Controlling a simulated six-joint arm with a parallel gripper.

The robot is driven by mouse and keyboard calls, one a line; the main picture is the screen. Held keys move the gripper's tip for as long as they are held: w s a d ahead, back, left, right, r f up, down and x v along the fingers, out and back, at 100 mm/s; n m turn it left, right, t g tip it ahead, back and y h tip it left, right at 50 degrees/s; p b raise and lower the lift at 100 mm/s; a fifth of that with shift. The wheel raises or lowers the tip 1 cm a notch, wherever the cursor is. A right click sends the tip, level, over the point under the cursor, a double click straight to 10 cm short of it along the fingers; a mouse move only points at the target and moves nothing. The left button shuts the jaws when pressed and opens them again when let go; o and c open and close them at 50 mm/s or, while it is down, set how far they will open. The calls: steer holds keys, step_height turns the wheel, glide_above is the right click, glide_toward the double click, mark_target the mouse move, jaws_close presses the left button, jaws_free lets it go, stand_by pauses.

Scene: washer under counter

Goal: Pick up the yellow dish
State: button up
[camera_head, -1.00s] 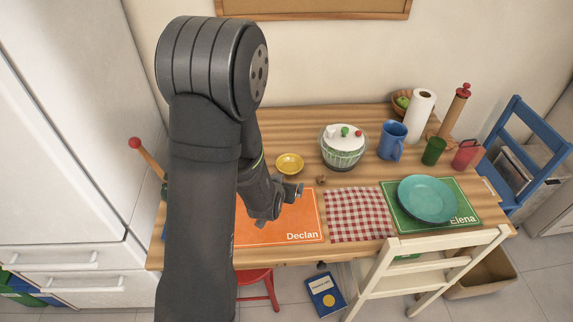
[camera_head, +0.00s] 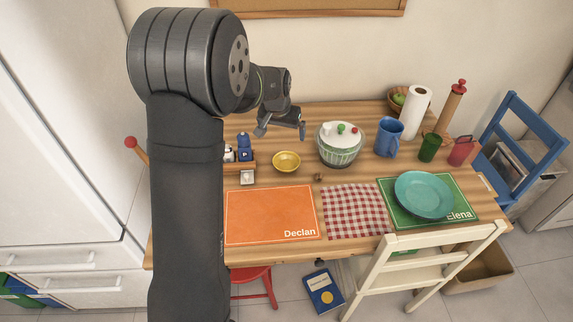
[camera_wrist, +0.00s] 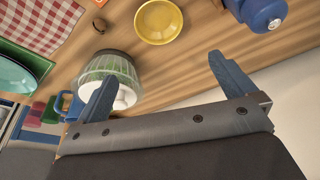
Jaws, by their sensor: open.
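The yellow dish (camera_head: 286,161) is a small shallow bowl on the wooden table, behind the orange placemat and left of the salad spinner. In the wrist view the yellow dish (camera_wrist: 159,21) lies at the top middle, empty, beyond the fingertips. My gripper (camera_head: 281,128) is open and empty, raised above the back of the table, behind the dish and apart from it. In the wrist view my gripper (camera_wrist: 160,75) shows both fingers spread, with nothing between them.
A green-and-white salad spinner (camera_head: 340,145) stands right of the dish, close to my gripper. Blue shakers (camera_head: 244,148) stand on its left. A blue pitcher (camera_head: 389,137) is farther right. The orange placemat (camera_head: 270,215) in front is clear.

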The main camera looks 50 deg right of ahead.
glide_toward(287, 163)
steer(key=shift+w+d+f, duration=0.15)
steer(key=shift+d+f, duration=0.25)
steer(key=shift+d, duration=0.05)
steer(key=shift+a+x, duration=0.2)
steer(key=shift+x, duration=1.15)
steer(key=shift+a+x, duration=0.2)
steer(key=shift+x, duration=1.15)
steer(key=shift+f, duration=0.1)
steer(key=c, duration=0.9)
steer(key=shift+o, duration=0.2)
